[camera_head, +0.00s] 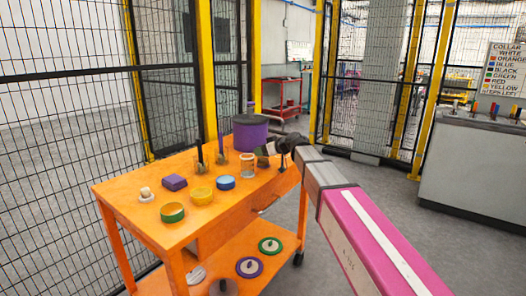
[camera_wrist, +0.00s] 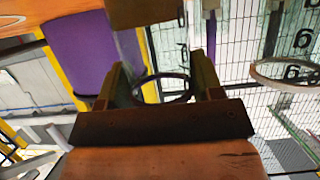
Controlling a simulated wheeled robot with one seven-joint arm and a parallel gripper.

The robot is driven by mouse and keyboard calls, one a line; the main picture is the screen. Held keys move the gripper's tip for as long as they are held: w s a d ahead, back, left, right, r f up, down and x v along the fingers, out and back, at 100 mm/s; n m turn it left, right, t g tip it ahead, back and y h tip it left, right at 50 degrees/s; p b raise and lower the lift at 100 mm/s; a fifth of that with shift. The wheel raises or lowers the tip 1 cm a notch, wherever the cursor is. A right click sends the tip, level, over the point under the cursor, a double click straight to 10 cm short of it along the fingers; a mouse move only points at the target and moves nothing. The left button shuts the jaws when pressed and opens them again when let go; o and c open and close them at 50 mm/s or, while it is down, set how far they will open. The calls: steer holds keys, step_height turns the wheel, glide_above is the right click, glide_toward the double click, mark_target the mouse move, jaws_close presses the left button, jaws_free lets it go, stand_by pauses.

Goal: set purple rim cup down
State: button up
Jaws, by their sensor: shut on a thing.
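My gripper (camera_head: 264,152) reaches in from the right over the back right part of the orange table (camera_head: 120,205). In the wrist view its two fingers (camera_wrist: 159,66) stand on either side of a clear cup with a dark purplish rim, the purple rim cup (camera_wrist: 165,99), and are shut on it. In the head view the held cup is small and partly hidden by the gripper, so I cannot tell its gap to the tabletop. A large purple drum (camera_head: 250,136) with a dark top is just behind my gripper; it also shows in the wrist view (camera_wrist: 80,45).
A clear cup with a pale rim (camera_head: 248,165) is close to my gripper. Another clear glass (camera_head: 222,156) is farther left, near a dark post (camera_head: 200,152).

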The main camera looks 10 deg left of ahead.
steer(key=shift+f, duration=0.15)
steer(key=o, duration=1)
steer(key=shift+s+d+r, duration=0.15)
steer(key=shift+d+r, duration=0.1)
steer(key=shift+r, duration=0.05)
steer(key=v, duration=1.1)
steer(key=s+d+f+m+g+h, duration=0.1)
steer(key=s+d+f+m+h, duration=0.25)
steer(key=d+f, duration=0.55)
steer(key=s+d+f+m+g+h, duration=0.1)
steer(key=s+d+f+m+h, duration=0.2)
steer(key=d+f, duration=0.55)
steer(key=s+d+f+m+g+h, duration=0.1)
steer(key=s+d+f+m+h, duration=0.15)
steer(key=s+d+f, duration=0.65)
steer(key=s+d+f+m+h, duration=0.1)
steer(key=d+f, duration=0.1)
steer(key=f, duration=0.1)
steer(key=s+d+f+m+g+h, duration=0.1)
steer(key=s+d+f+m, duration=0.1)
steer(key=d+f, duration=0.1)
steer(key=s+d+f+m+g+h, duration=0.1)
steer(key=s+d+f, duration=0.1)
steer(key=d+f, duration=0.1)
steer(key=shift+s+f+m, duration=0.1)
steer(key=shift+f+m, duration=0.2)
steer(key=shift+f, duration=0.55)
